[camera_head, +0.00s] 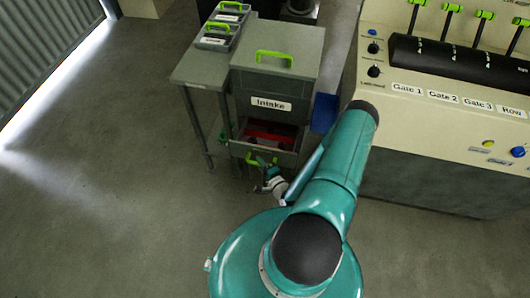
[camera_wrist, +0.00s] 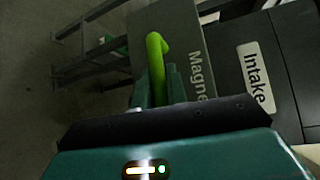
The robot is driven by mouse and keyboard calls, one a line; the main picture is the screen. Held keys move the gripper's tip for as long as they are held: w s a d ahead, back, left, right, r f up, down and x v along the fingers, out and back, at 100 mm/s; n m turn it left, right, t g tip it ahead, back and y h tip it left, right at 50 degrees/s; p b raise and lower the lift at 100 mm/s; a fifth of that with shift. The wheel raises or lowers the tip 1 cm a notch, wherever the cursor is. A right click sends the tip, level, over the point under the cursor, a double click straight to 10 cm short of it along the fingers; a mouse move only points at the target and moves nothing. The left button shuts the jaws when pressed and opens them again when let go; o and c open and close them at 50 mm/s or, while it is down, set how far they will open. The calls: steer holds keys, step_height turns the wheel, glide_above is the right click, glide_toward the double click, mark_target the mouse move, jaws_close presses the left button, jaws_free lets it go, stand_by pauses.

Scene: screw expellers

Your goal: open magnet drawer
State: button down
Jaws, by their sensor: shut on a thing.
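The magnet drawer (camera_head: 288,158) is in the lower part of the grey Intake cabinet (camera_head: 301,88). It stands partly out, with a red part (camera_head: 270,131) visible behind its front. In the wrist view its grey front (camera_wrist: 198,42) carries a label reading "Magne", the rest cut off by my gripper. Its green handle (camera_wrist: 156,58) rises between my fingers. My gripper (camera_wrist: 154,88) is shut on this handle; it also shows in the head view (camera_head: 264,170), low at the drawer front. The fingertips' exact contact is partly hidden.
A cream control console (camera_head: 440,110) with green levers stands further right. The floor (camera_head: 100,200) at left is clear.

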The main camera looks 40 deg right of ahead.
steer(key=shift+s+a, duration=0.65)
steer(key=shift+a, duration=0.25)
steer(key=shift+s+a, duration=0.65)
steer(key=shift+a, duration=0.2)
steer(key=c, duration=1.4)
jaws_free()
steer(key=shift+s, duration=0.1)
